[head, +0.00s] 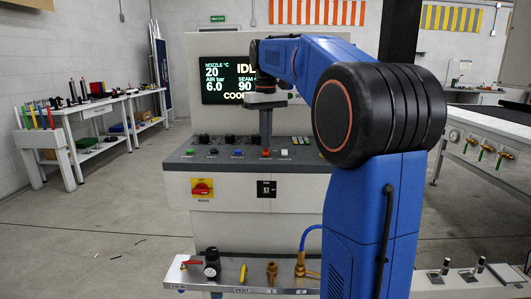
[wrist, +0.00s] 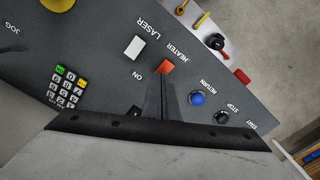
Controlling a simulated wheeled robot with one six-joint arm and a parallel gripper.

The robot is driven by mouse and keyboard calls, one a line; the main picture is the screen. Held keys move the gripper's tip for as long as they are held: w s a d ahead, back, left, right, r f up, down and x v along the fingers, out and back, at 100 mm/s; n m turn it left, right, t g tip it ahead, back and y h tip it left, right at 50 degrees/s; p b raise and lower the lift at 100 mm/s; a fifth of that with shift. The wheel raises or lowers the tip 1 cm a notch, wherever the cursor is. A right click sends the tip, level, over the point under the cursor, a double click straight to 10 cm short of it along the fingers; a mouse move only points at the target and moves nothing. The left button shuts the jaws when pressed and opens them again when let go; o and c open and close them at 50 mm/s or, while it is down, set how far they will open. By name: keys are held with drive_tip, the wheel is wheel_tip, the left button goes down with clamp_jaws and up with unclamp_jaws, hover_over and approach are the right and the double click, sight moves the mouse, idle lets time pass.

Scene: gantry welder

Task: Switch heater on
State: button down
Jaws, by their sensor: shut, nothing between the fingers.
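The heater switch is a small red square (wrist: 166,67) on the grey control panel, beside the label HEATER in the wrist view. It also shows as a red spot on the panel in the head view (head: 265,153). An ON label is near it. My gripper (wrist: 159,80) is shut and empty, its dark fingers pointing down at the panel with the tips close to the red switch. In the head view my gripper (head: 265,140) stands upright just above the switch. I cannot tell whether the tips touch it. The display (head: 228,82) reads nozzle 20, air 6.0; my arm covers part of it.
The blue RETURN button (wrist: 197,98) and the white LASER switch (wrist: 135,47) sit on either side. The STOP button (wrist: 222,117) and a keypad (wrist: 68,88) are further off. A red-yellow main switch (head: 202,188) is on the panel front. A rail with valves (head: 240,275) runs below.

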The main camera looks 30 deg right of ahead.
sight(266, 150)
drive_tip(key=shift+f, duration=0.5)
idle(0.4)
drive_tip(key=shift+r, duration=0.1)
wheel_tip(266, 150, up, 7)
idle(0.9)
idle(0.4)
drive_tip(key=shift+t, duration=0.5)
drive_tip(key=s+a+f, duration=0.1)
drive_tip(key=s, duration=0.1)
drive_tip(key=s+a+f, duration=0.1)
drive_tip(key=s+a, duration=0.1)
drive_tip(key=s+a+f, duration=0.1)
drive_tip(key=s+a, duration=0.1)
drive_tip(key=shift+f, duration=0.3)
drive_tip(key=s+a+f+t, duration=0.1)
drive_tip(key=s+a+f, duration=0.2)
drive_tip(key=s+f, duration=0.5)
drive_tip(key=s+a+f+t, duration=0.1)
drive_tip(key=s+a+f, duration=0.3)
drive_tip(key=s+f, duration=0.4)
drive_tip(key=s+a+f+t, duration=0.1)
drive_tip(key=s+a+f, duration=0.2)
drive_tip(key=s+f, duration=0.5)
wheel_tip(266, 150, down, 3)
drive_tip(key=shift+s+a+n+t, duration=0.15)
drive_tip(key=shift+a+n+t, duration=0.25)
